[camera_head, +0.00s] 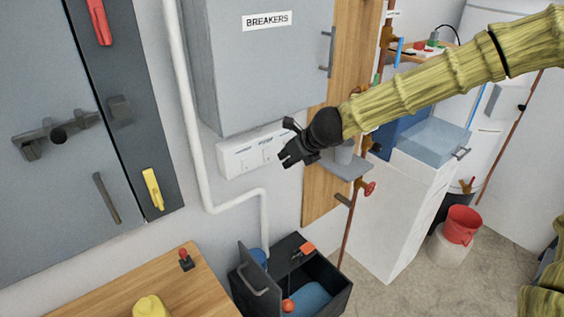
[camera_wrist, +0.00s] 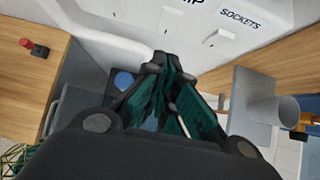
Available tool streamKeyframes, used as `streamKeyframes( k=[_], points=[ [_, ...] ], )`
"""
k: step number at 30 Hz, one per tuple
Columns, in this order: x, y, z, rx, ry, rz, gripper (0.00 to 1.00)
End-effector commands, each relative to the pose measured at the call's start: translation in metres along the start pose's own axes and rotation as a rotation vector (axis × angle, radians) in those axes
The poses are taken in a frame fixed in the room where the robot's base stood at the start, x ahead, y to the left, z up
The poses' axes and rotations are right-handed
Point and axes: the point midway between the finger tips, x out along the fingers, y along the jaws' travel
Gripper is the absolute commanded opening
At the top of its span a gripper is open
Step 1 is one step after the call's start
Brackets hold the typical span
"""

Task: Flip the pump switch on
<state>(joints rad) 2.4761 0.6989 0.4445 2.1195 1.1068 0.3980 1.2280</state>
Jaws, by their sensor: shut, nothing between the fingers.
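The white switch panel (camera_head: 240,158) is on the wall below the breaker box, with small labels above its switches. My gripper (camera_head: 287,158) is shut and empty in front of the panel's right end, covering part of it. In the wrist view the panel (camera_wrist: 208,42) lies beyond the closed fingertips (camera_wrist: 163,62). A label ending in "MP" is cut off at the top edge, and a "SOCKETS" label is to its right. I cannot tell whether the pump switch is on or off, or whether the fingertips touch the panel.
The grey breaker box (camera_head: 265,70) hangs directly above. A white pipe (camera_head: 189,130) runs down to the left. A grey shelf with a cup (camera_head: 343,153) is close to the right. An open black toolbox (camera_head: 336,290) and a wooden table (camera_head: 110,295) are below.

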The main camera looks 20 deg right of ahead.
Motion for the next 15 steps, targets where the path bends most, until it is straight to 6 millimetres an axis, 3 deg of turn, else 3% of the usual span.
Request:
streamKeyframes(
  k=[15],
  points=[
    [-0.051, 0.002, 0.005, -0.001, -0.002, 0.002, 0.0]
  ],
)
